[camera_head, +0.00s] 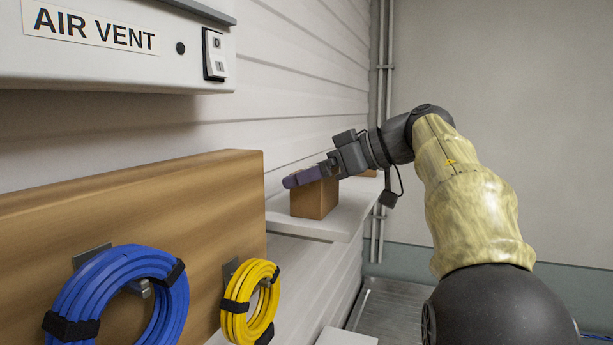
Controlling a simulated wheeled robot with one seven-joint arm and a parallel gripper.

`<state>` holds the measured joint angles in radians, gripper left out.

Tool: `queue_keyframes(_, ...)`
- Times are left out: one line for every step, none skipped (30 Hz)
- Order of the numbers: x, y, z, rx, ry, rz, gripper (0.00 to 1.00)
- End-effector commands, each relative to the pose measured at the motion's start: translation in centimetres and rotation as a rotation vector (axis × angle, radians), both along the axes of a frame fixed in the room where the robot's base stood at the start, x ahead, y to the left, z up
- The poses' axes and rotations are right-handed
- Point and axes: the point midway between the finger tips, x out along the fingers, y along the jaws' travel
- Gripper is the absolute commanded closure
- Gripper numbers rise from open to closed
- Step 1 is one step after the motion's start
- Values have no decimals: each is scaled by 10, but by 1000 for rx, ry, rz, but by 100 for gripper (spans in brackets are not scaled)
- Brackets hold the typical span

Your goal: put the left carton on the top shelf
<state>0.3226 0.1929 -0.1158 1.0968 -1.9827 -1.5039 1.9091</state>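A brown carton (314,202) stands upright on a white wall shelf (340,217), near the shelf's left end. It is the left one of two brown box shapes there. My gripper (308,176) reaches in from the right, with a dark purple finger lying across the carton's upper part and sticking out past its left side. The other finger is mostly hidden, so I cannot tell whether the gripper is closed on the carton. A second brown piece (369,173), perhaps another carton, shows only a little behind my gripper.
A wooden board (150,205) holds a blue hose coil (75,300) and a yellow hose coil (238,305) at the left. An air vent box (120,75) hangs above. A white surface (345,337) shows lower down. Pipes (384,110) run up the corner.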

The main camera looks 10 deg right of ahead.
Motion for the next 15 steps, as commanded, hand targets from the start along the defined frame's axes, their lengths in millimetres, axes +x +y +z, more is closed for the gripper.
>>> queue_keyframes(-4,-7,1,0,0,-3,0)
queue_keyframes(-6,-10,3,-1,-1,-4,0)
queue_keyframes(-11,-16,6,-1,-1,-4,0)
queue_keyframes(-13,-21,9,-1,-1,-5,0)
queue_keyframes(-16,-25,11,-1,-2,-5,0)
queue_keyframes(-21,-31,14,-2,-1,-5,0)
queue_keyframes(-24,-36,17,-2,-2,-4,0)
queue_keyframes(-28,-40,19,-2,-1,-3,0)
queue_keyframes(-32,-47,22,-1,0,-5,0)
queue_keyframes(-35,-51,25,0,0,-5,0)
queue_keyframes(-38,-55,27,0,0,-4,0)
queue_keyframes(-42,-61,30,-1,0,-5,0)
queue_keyframes(-45,-64,32,-1,0,-4,0)
queue_keyframes(-48,-68,34,0,0,-4,0)
queue_keyframes(-51,-72,36,0,0,-3,0)
